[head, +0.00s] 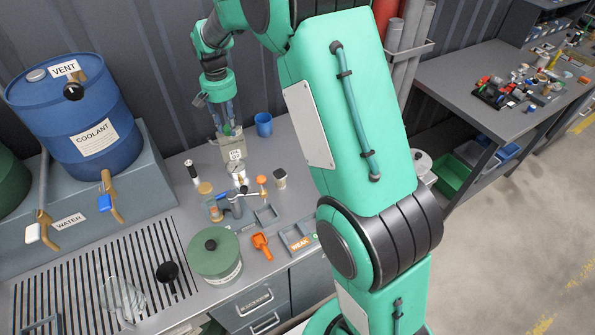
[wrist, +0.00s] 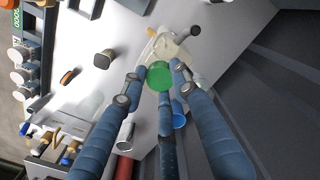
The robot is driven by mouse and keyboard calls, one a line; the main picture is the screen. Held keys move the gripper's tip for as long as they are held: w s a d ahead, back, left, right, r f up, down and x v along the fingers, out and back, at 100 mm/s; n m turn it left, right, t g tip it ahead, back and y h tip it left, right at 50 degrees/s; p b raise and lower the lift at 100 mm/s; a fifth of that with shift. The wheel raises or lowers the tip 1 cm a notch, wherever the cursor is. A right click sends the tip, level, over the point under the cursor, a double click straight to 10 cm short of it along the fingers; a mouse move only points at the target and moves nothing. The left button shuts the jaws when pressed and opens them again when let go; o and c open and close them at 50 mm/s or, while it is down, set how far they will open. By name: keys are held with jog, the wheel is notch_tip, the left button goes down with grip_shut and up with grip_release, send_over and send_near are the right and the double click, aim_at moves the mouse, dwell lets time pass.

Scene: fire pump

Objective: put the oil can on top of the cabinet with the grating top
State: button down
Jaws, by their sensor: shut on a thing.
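A pale, box-like can with a small label (head: 234,150) shows at the back of the workbench; I take it for the oil can. Its round green top (wrist: 160,76) sits between the fingers in the wrist view, with its pale body behind. My gripper (head: 228,131) points down from above and is shut on this green top. I cannot tell whether the can touches the bench. The cabinet with the grating top (head: 60,312) is at the lower left, with long dark slots. My gripper is up and to the right of it.
On the grating are a clear glass vessel (head: 121,298) and a black round-headed thing (head: 169,271). A green lidded pot (head: 215,256) stands by its right edge. A blue cup (head: 264,124) is just right of the can. A blue coolant drum (head: 75,115) stands behind the grating.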

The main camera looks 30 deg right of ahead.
aim_at(237, 130)
jog(key=f, duration=0.1)
jog(key=d+f, duration=0.1)
jog(key=shift+s+d+f, duration=0.15)
jog(key=shift+s+f, duration=0.2)
jog(key=shift+f, duration=0.05)
jog(key=shift+w+d+r+m+p, duration=0.25)
jog(key=shift+d+m+p, duration=0.15)
jog(key=shift+m, duration=0.1)
jog(key=shift+d+r+m+p, duration=0.1)
jog(key=shift+d+m+p, duration=0.2)
jog(key=shift+p, duration=0.05)
jog(key=w+d+m+p, duration=0.2)
jog(key=d+m+p, duration=1.1)
jog(key=d+m, duration=0.2)
jog(key=shift+d, duration=1.15)
notch_tip(237, 130, down, 6)
jog(key=shift+p, duration=0.3)
